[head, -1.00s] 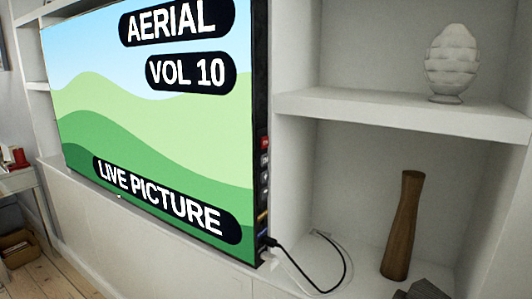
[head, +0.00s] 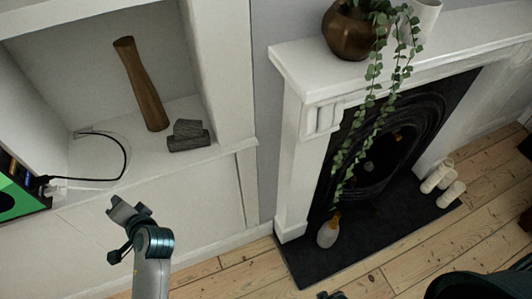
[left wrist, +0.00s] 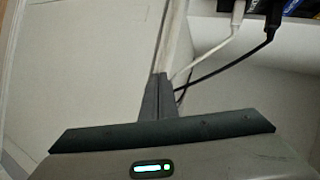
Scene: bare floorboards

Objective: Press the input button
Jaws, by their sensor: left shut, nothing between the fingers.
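Only the lower corner of the television (head: 18,198) shows, at the left edge of the head view, with a green picture and black side edge. The side buttons seen earlier, the input button among them, are out of view. A black cable (head: 112,177) and a white cable are plugged in low on that side. The left wrist view shows the black plug (left wrist: 272,20) and white plug (left wrist: 238,12) at the upper right. My left gripper (left wrist: 158,97) is shut and empty, its fingers together below the plugs. Its hand (head: 130,213) is in front of the low cabinet.
The alcove holds a tall wooden vase (head: 142,85) and dark blocks (head: 189,138). A white fireplace (head: 292,150) with a trailing plant (head: 372,90) on its mantel stands to the right. White candles (head: 443,185) and a bottle (head: 328,232) sit on the dark hearth.

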